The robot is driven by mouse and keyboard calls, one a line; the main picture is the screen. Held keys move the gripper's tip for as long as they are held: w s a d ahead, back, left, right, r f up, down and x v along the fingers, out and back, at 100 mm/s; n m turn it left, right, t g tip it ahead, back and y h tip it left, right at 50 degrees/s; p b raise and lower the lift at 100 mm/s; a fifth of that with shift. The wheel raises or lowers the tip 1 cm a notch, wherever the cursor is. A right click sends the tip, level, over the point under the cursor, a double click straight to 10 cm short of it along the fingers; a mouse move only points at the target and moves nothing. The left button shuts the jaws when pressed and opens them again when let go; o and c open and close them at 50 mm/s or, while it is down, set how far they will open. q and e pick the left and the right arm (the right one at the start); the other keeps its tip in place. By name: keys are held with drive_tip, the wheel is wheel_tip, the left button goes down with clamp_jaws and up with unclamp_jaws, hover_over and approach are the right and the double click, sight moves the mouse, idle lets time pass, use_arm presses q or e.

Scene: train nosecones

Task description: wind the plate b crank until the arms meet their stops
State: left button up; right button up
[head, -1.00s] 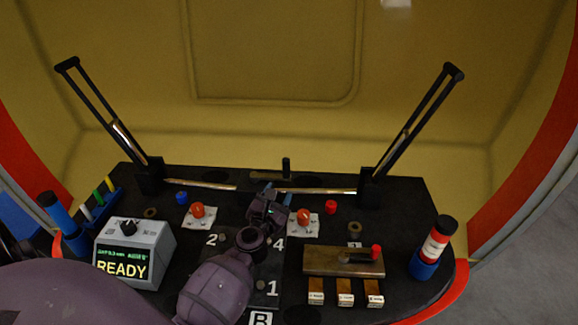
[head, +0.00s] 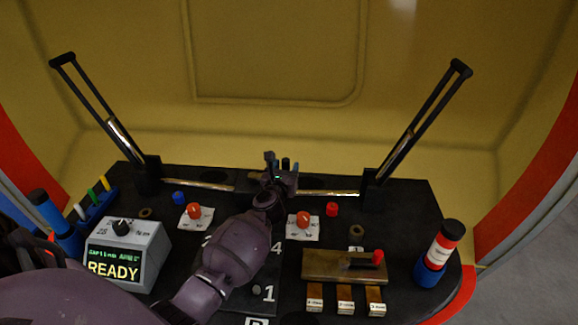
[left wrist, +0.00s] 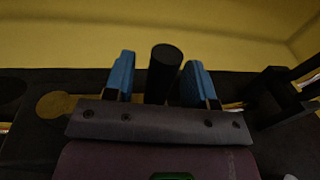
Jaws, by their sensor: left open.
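The crank's black upright handle (head: 285,163) stands at the back middle of the black console. In the left wrist view the black handle (left wrist: 165,72) shows between two blue fingertips with gaps on both sides. My left gripper (head: 281,172) is open at the handle; I cannot tell how far down the fingers reach around it. The left arm bar (head: 90,95) and right arm bar (head: 425,110) lean outward and up from black blocks at the back corners. A "B" label (head: 257,321) shows at the front edge, partly cut off. My right gripper is out of view.
Two red knobs on white cards (head: 194,212) (head: 304,219) flank my forearm. A brass plate with a red-tipped lever (head: 340,267) lies at right. A grey box reading "READY" (head: 125,255) stands at left.

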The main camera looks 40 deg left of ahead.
use_arm(q)
drive_tip(key=shift+x, duration=0.9)
clamp_jaws()
